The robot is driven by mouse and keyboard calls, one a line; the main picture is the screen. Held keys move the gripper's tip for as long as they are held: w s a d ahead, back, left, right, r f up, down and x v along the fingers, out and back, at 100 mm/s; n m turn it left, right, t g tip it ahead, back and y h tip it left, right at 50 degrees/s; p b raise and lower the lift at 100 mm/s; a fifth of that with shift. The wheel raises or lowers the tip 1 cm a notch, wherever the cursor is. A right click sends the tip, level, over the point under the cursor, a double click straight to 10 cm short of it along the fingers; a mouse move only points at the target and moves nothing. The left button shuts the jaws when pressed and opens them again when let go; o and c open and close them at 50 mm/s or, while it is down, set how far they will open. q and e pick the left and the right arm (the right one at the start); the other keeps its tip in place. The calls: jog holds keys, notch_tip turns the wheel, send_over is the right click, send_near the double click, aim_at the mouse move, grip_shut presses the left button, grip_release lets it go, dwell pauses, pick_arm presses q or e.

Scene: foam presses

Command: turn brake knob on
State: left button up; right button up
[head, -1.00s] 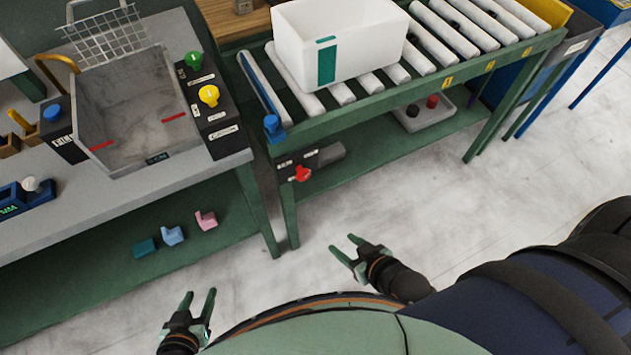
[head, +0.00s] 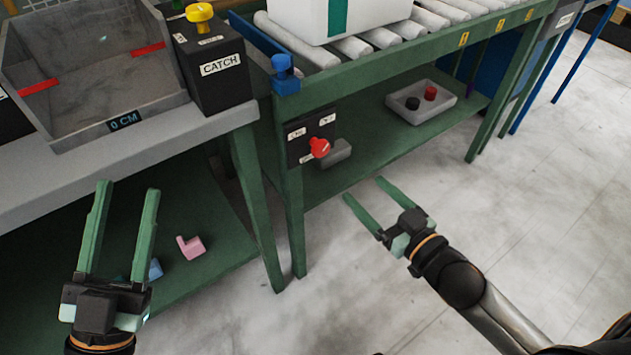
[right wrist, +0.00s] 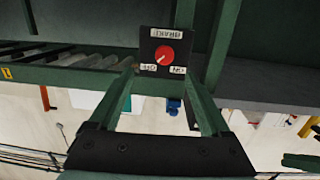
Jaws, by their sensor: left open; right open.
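The red brake knob (head: 319,147) sits on a black panel (head: 298,155) on the front leg of the green conveyor frame. In the right wrist view the knob (right wrist: 165,56) is ahead between my fingers, on its panel with inverted white labels. A light mark on the knob points to the lower left, toward the label that seems to read OFF. My right gripper (head: 362,190) is open and empty, in front of and below the knob, apart from it. My left gripper (head: 128,190) is open and empty in front of the left bench.
A white bin (head: 300,15) rests on the rollers. A grey tray (head: 452,100) is on the lower shelf. The grey bench (head: 190,125) borders the left. The floor at right is clear.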

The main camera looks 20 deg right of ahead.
aim_at(323, 151)
pick_arm(q)
jog(key=s+h+b, duration=0.1)
jog(key=s+m+h+b, duration=0.1)
jog(key=b, duration=0.1)
jog(key=s+f+m+h+b, duration=0.1)
jog(key=h, duration=0.1)
jog(key=shift+s+d, duration=0.1)
jog(key=shift+d, duration=0.25)
pick_arm(e)
jog(key=shift+n+t+y, duration=0.3)
jog(key=shift+t+y, duration=0.1)
jog(key=shift+y, duration=0.2)
jog(key=x, duration=1.3)
jog(key=shift+a+f, duration=0.15)
grip_shut()
